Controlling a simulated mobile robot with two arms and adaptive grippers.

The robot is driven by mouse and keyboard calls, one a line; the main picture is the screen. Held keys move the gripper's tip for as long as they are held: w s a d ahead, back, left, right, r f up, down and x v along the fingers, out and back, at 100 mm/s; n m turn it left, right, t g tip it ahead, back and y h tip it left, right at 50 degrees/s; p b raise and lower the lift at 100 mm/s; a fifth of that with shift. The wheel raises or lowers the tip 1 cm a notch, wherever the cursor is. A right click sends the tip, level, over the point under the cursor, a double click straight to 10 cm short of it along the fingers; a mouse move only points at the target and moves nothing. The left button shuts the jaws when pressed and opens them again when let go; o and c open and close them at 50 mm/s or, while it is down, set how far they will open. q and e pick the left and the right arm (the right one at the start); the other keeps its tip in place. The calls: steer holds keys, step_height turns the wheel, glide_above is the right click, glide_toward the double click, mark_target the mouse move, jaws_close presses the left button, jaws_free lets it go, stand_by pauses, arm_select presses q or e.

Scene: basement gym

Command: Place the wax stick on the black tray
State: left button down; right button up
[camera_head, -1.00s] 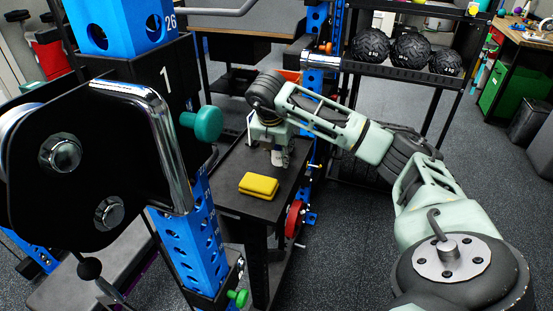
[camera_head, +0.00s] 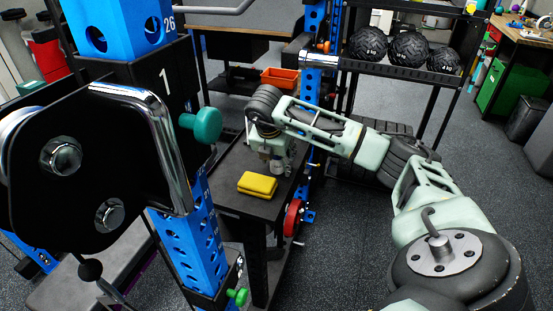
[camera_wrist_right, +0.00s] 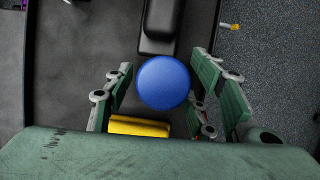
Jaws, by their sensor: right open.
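My right gripper (camera_head: 277,168) points down over the small black stand, behind the yellow block. In the right wrist view its fingers (camera_wrist_right: 161,72) are open and apart, one on each side of a blue round-topped object (camera_wrist_right: 163,82) seen from above. This may be the wax stick; I cannot tell its height, and it does not show in the head view. A black raised piece (camera_wrist_right: 157,35) lies just beyond it; I cannot tell whether it is the black tray. My left gripper is not in view.
A yellow block (camera_head: 257,185) lies on the black stand (camera_head: 240,205), close to the gripper, and also shows in the wrist view (camera_wrist_right: 138,127). A blue rack post (camera_head: 313,120) and an orange bin (camera_head: 280,77) are behind. A black plate with a chrome handle fills the left foreground.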

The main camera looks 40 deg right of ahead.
steer(key=b+v, duration=0.1)
steer(key=v, duration=1.1)
steer(key=shift+d, duration=0.15)
